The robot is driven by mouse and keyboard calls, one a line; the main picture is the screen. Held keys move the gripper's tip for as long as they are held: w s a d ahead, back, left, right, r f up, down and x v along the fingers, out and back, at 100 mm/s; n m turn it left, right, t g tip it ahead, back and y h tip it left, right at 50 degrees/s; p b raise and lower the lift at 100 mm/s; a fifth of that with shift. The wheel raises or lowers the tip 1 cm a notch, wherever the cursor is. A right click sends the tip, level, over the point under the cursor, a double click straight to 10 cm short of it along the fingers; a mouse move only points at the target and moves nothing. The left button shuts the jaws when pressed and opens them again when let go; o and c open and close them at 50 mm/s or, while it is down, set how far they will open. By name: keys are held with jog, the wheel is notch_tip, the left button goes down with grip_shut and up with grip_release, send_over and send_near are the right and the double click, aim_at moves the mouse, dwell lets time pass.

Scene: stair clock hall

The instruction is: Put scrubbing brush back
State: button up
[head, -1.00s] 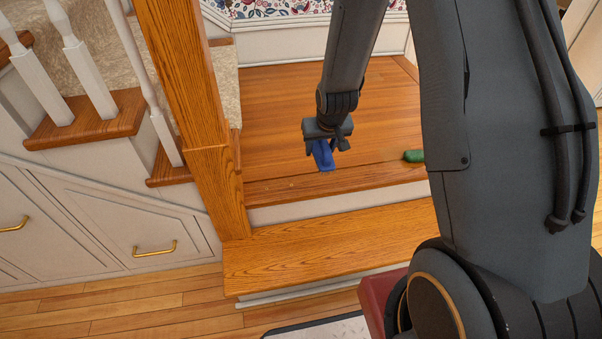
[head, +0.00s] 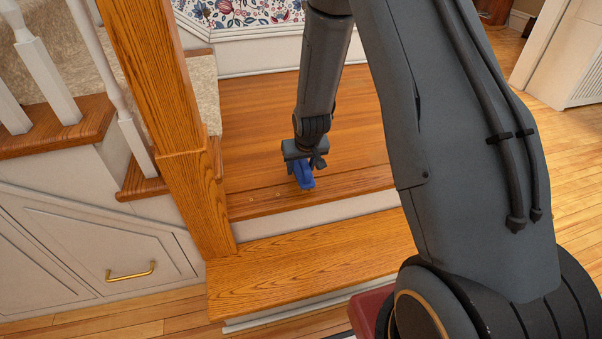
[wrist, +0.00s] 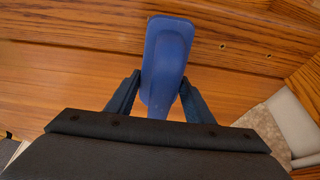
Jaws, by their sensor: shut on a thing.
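The scrubbing brush shows as a blue, rounded, elongated body (wrist: 167,60) in the wrist view, held between the two fingers of my gripper (wrist: 156,92). In the head view the blue brush (head: 304,178) hangs below my gripper (head: 304,160), just over the front part of the wooden stair landing (head: 345,120). I cannot tell whether the brush touches the wood. Its bristles are not visible.
A wooden newel post (head: 165,140) stands left of the gripper, with white balusters (head: 45,65) beyond it. A lower wooden step (head: 310,262) lies in front. A drawer with a brass handle (head: 130,272) is at the left. Landing surface around the gripper looks clear.

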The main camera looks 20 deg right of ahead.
jog(key=shift+f, duration=1)
jog(key=shift+f, duration=0.15)
jog(key=o, duration=0.9)
